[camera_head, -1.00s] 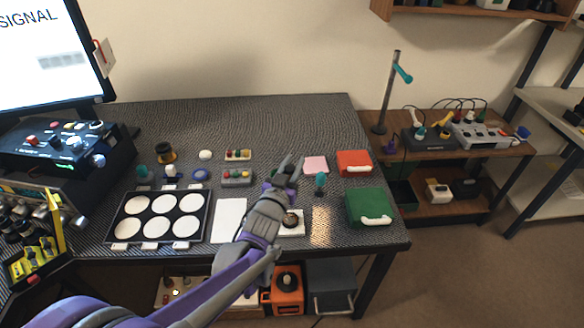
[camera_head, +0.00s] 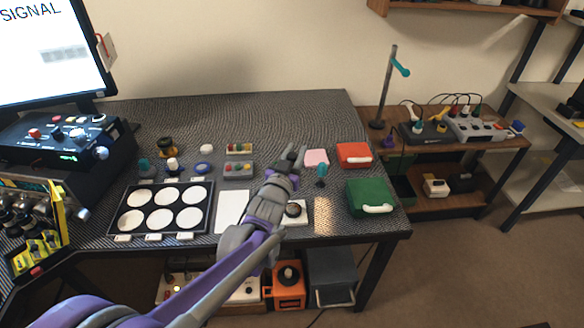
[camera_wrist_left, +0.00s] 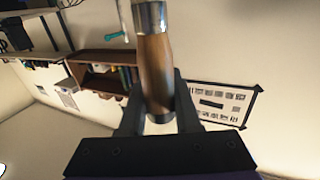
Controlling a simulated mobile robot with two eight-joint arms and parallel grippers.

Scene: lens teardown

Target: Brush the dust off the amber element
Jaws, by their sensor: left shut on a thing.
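My left gripper (camera_head: 292,157) reaches over the bench from the lower left. In the left wrist view it is shut on a tool with a wooden handle and metal collar (camera_wrist_left: 153,70). The tool's far end is out of that view, and I cannot make out bristles. A dark round element (camera_head: 294,209) lies on a white pad, partly behind my forearm, and looks brownish in the earlier picture. I cannot tell whether it is the amber element, and dust on it is too small to see. My right gripper is not in view.
A black tray with several white discs (camera_head: 160,209) and a white sheet (camera_head: 230,211) lie left of my arm. A pink pad (camera_head: 316,157), teal-topped item (camera_head: 321,171), red case (camera_head: 354,154) and green case (camera_head: 370,197) stand right.

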